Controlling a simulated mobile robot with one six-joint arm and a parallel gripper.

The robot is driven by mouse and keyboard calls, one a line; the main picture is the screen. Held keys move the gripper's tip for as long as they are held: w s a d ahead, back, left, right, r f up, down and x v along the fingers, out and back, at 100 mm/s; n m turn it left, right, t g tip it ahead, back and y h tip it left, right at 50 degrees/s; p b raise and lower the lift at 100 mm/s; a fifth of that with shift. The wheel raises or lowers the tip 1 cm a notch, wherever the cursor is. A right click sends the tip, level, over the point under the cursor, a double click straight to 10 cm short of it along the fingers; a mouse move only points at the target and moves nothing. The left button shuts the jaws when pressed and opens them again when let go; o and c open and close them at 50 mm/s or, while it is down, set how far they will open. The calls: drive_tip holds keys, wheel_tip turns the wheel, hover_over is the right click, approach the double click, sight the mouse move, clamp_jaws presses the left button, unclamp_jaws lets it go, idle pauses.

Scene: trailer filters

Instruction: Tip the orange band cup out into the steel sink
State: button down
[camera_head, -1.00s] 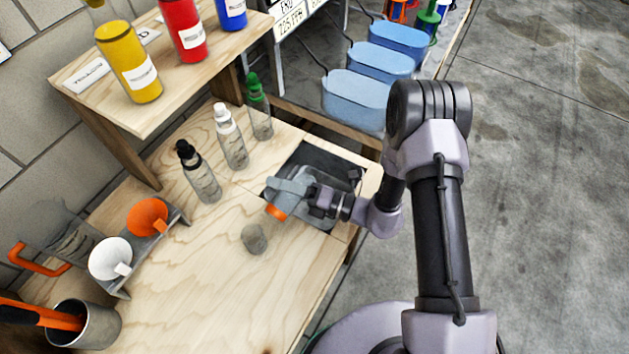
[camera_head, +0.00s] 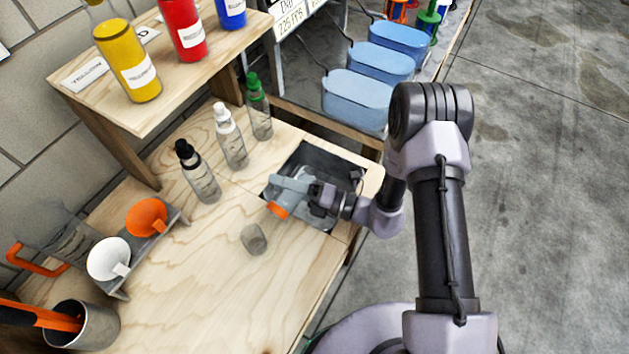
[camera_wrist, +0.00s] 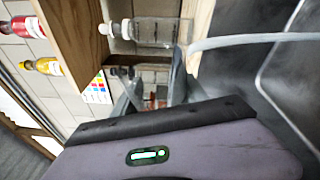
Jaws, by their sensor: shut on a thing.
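The orange band cup (camera_head: 278,209) is a greyish clear cup with an orange band at its lower left end. It lies tilted well over, above the left side of the steel sink (camera_head: 322,158), a dark square basin set in the bench. My gripper (camera_head: 303,190) reaches in from the right and is shut on the cup. Its fingers hide part of the cup, and I cannot see whether anything is inside or pouring out. In the wrist view, my gripper's fingers show only in part and the cup is hard to make out.
A small clear cup (camera_head: 254,239) stands on the bench left of the sink. Clear bottles with black (camera_head: 198,172), white (camera_head: 231,137) and green (camera_head: 258,106) caps stand behind. A funnel rack (camera_head: 176,218) is at left, blue tubs (camera_head: 357,100) beyond the sink. The front bench is clear.

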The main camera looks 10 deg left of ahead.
drive_tip(key=shift+w+d+f+m, duration=0.15)
drive_tip(key=shift+w+m, duration=0.2)
drive_tip(key=shift+m, duration=0.05)
idle(0.7)
drive_tip(key=shift+w+d+r+m+t+y, duration=0.1)
drive_tip(key=shift+w+r+m+t+y, duration=0.15)
drive_tip(key=shift+r+m, duration=0.45)
drive_tip(key=shift+w+d+r+m+t+y, duration=0.15)
drive_tip(key=shift+r+m+y, duration=0.15)
drive_tip(key=shift+m, duration=0.8)
idle(1.5)
drive_tip(key=shift+w+d+r+m+p, duration=0.1)
drive_tip(key=shift+w+r+m+p, duration=0.05)
drive_tip(key=shift+r+m+p, duration=0.35)
drive_tip(key=shift+w+d+r+m+p, duration=0.15)
drive_tip(key=shift+r+m+p, duration=0.15)
drive_tip(key=shift+r+m, duration=0.25)
idle(0.4)
drive_tip(key=shift+w+r+m+t+y, duration=0.3)
drive_tip(key=shift+m+t, duration=0.2)
drive_tip(key=shift+m, duration=0.45)
idle(0.4)
drive_tip(key=shift+w+d+r+m+p, duration=0.2)
drive_tip(key=shift+w+r+m+p, duration=0.1)
drive_tip(key=shift+r+m+p, duration=0.35)
